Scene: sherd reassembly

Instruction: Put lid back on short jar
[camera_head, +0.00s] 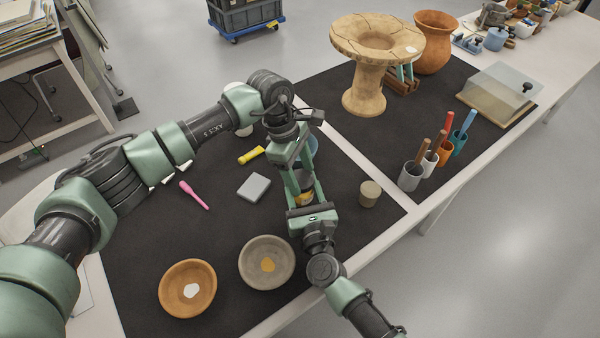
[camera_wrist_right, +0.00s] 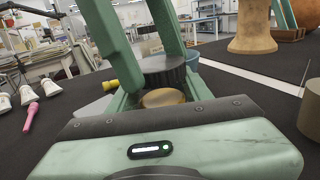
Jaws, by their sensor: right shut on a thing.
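My right gripper (camera_head: 306,196) reaches in from the lower right and is shut on a small round tan-and-dark piece, mostly hidden by the fingers. In the right wrist view a flat tan disc (camera_wrist_right: 162,98) lies between the fingers, with a dark ridged round part (camera_wrist_right: 163,70) just behind it. I cannot tell whether these are one thing. My left gripper (camera_head: 302,178) comes down from above over the same spot; its fingertips overlap my right gripper, so its grip is unclear. A short beige cylinder (camera_head: 370,194), possibly the jar, stands upright to the right.
An orange bowl (camera_head: 174,288) and a grey bowl (camera_head: 254,254) sit at the front. A grey block (camera_head: 254,187), a pink tool (camera_head: 194,195) and a yellow tool (camera_head: 251,155) lie left of the grippers. Cups with tools (camera_head: 410,178) stand at the right. A blue object is partly hidden behind the grippers.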

